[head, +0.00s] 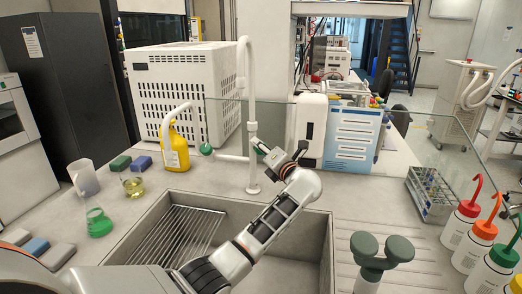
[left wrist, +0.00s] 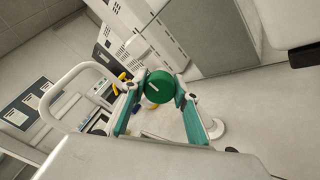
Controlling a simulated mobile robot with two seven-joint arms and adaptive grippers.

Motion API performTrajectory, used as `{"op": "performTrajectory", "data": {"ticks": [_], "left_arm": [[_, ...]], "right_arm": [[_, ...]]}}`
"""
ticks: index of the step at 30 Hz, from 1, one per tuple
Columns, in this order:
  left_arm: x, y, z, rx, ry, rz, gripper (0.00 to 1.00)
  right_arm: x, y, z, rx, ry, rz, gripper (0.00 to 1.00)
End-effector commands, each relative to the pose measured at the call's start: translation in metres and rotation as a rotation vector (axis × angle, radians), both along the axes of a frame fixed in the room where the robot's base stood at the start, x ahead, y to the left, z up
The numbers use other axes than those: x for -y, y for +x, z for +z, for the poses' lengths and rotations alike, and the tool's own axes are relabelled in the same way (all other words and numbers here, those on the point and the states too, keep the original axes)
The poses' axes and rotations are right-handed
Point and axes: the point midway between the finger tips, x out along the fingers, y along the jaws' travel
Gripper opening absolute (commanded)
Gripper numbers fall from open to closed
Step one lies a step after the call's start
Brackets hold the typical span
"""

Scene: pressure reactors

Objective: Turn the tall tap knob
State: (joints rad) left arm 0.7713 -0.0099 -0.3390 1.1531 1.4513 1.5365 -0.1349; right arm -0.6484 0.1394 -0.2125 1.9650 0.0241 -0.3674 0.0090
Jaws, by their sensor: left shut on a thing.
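The tall white tap (head: 251,110) stands upright at the back rim of the sink. A round green knob (head: 262,148) sits on the tap's right side, partly hidden by my gripper. My left gripper (head: 268,153) reaches over the sink to this knob. In the left wrist view the green knob (left wrist: 159,87) with a white mark lies between the two green-padded fingers, and the gripper is shut on it. A second green knob (head: 206,149) is on the left side of the tap. My right gripper is not in view.
The grey sink (head: 322,240) lies below my arm, with a wire rack (head: 180,237) inside. A yellow bottle (head: 176,150) and a flask of green liquid (head: 98,222) stand left. Grey-green round-topped fixtures (head: 364,244) and wash bottles (head: 461,224) stand right.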

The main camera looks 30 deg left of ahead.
Motion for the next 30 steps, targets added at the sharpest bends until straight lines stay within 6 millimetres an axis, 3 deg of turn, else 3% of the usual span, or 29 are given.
{"op": "performTrajectory", "data": {"ticks": [15,30], "left_arm": [[0.0,0.0,-0.007,0.278,-0.204,0.0,0.08],[0.0,0.0,-0.001,0.421,-0.305,0.0,0.08]], "right_arm": [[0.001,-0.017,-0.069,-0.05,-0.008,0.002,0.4],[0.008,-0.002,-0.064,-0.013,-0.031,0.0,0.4]]}}
